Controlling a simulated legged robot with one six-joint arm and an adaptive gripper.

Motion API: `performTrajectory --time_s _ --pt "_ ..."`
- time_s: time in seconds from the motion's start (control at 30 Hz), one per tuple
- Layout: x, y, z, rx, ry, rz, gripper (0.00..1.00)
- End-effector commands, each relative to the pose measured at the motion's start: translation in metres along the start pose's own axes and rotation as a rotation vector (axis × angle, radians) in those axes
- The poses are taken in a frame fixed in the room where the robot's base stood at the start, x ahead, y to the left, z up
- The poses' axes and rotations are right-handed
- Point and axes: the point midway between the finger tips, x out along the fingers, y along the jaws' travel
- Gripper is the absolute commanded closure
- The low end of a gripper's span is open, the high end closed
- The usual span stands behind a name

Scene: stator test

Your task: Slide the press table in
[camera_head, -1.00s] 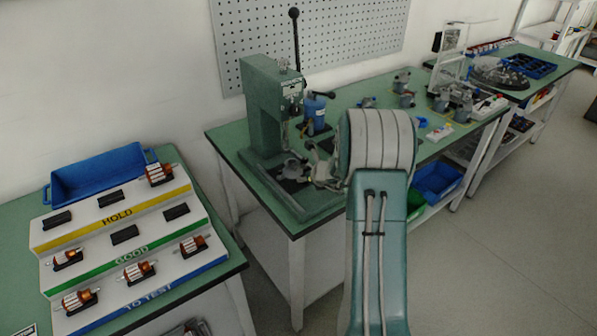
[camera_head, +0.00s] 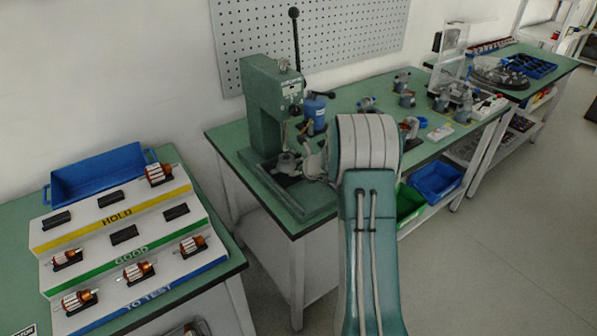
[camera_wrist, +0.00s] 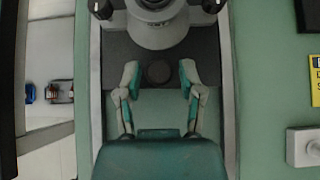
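The green arbor press (camera_head: 265,105) stands on the middle bench, its long black lever upright. In the wrist view its dark table plate (camera_wrist: 205,68) lies between pale rails, under a round grey metal part (camera_wrist: 158,32). A dark round knob (camera_wrist: 159,74) shows at the plate's near edge. My gripper (camera_wrist: 159,70) is open, with one finger left and one right of the knob and a visible gap on each side. In the head view my gripper (camera_head: 315,165) is at the press's front, partly hidden by my arm.
A stepped rack (camera_head: 125,235) with copper-wound rotors and a blue bin (camera_head: 100,175) sit on the left bench. A blue bottle (camera_head: 314,110) stands beside the press. Several motor parts and a clear guard (camera_head: 452,70) are farther right. The floor at right is clear.

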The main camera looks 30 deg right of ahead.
Motion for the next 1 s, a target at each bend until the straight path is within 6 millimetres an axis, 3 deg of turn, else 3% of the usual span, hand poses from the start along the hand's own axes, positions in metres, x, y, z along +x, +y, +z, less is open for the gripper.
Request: performTrajectory --time_s 0.43,1.0 --pt "-0.003 0.000 0.000 0.000 0.000 0.000 0.50" --pt "-0.052 0.000 0.001 -0.001 -0.001 0.000 0.50"
